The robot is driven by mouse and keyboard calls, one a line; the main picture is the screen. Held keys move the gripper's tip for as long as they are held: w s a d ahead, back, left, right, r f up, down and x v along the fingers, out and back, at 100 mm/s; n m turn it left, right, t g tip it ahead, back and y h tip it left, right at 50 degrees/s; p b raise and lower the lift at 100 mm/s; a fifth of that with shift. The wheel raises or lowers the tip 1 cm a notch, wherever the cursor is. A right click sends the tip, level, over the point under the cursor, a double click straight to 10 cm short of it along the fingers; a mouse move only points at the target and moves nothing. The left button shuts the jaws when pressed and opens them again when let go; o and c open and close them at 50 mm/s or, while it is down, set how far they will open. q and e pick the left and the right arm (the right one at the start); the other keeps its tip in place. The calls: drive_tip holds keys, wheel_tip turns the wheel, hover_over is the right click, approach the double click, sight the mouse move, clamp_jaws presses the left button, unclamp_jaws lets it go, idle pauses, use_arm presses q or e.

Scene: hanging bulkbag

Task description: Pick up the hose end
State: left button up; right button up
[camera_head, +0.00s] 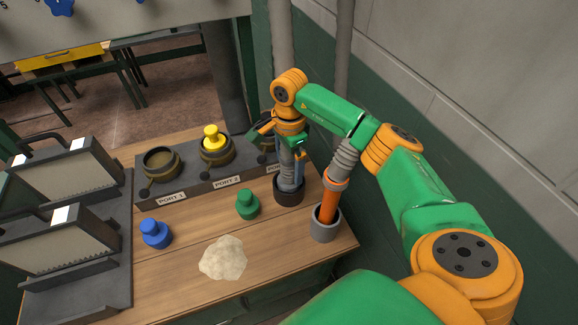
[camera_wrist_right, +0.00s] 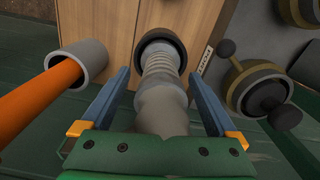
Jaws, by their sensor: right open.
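In the head view the right gripper (camera_head: 290,178) points down over the dark ring. An orange hose (camera_head: 330,204) with a grey collar (camera_head: 325,226) stands just to the right. My left gripper is not in view.
A dark port block (camera_head: 220,183) with several round ports lies behind; a yellow plug (camera_head: 212,138) sits in PORT 2. A blue plug (camera_head: 155,233), a green plug (camera_head: 247,204) and a beige lump (camera_head: 222,258) lie on the table. Grey racks (camera_head: 65,225) stand left; a wall is close on the right.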

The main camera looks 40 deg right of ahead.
clamp_jaws()
